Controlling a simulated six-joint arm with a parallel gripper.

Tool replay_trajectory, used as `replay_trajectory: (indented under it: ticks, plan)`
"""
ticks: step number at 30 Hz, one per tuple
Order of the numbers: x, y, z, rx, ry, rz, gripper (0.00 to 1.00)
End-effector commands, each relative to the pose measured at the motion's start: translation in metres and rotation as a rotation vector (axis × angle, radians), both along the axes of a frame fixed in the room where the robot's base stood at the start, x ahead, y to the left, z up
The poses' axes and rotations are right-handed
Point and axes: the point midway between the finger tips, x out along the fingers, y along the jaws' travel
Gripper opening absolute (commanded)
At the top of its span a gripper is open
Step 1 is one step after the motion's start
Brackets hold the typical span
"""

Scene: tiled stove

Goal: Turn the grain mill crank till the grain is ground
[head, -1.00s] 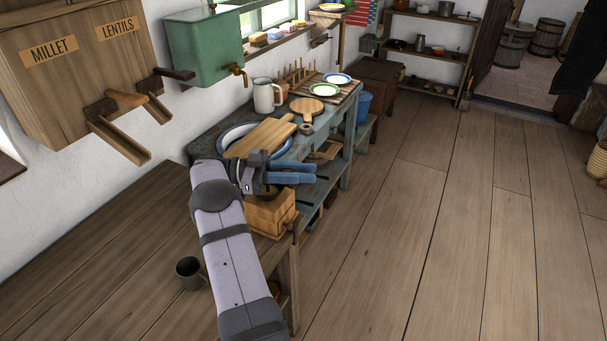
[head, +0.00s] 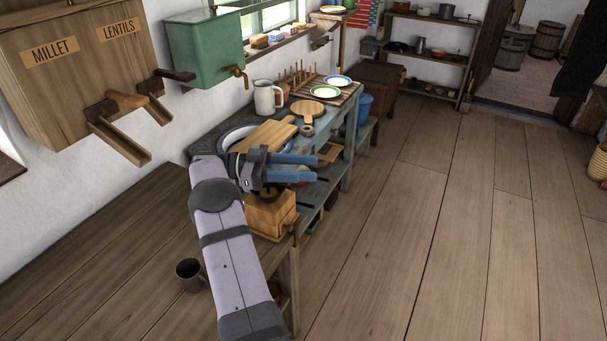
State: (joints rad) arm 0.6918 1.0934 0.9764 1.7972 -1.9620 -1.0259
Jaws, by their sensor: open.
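The grain mill (head: 268,216) is a wooden box at the right end of the brown table, partly hidden behind my arm and gripper. A dark metal part shows on its top, below my gripper. I cannot make out the crank clearly. My gripper (head: 316,168) is above the mill, with its blue fingers pointing right and spread apart. Nothing shows between the fingers.
A dark mug (head: 189,275) stands on the brown table (head: 110,265). Beyond the mill, a blue-grey bench (head: 338,170) holds a basin, cutting boards (head: 265,135), a jug (head: 266,97) and plates.

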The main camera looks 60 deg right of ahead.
Motion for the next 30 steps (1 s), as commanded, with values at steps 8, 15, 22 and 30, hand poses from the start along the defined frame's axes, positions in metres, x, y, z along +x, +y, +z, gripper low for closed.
replay_trajectory:
  ticks: [8, 15, 22, 30]
  plan:
    - [0.0, 0.0, 0.045, -0.005, -0.002, -0.001, 0.42]
    - [0.0, 0.0, 0.073, -0.002, -0.001, 0.0, 0.42]
    - [0.0, 0.0, 0.082, 0.0, 0.0, -0.001, 0.42]
    - [-0.001, 0.0, 0.082, 0.0, 0.001, -0.004, 0.22]
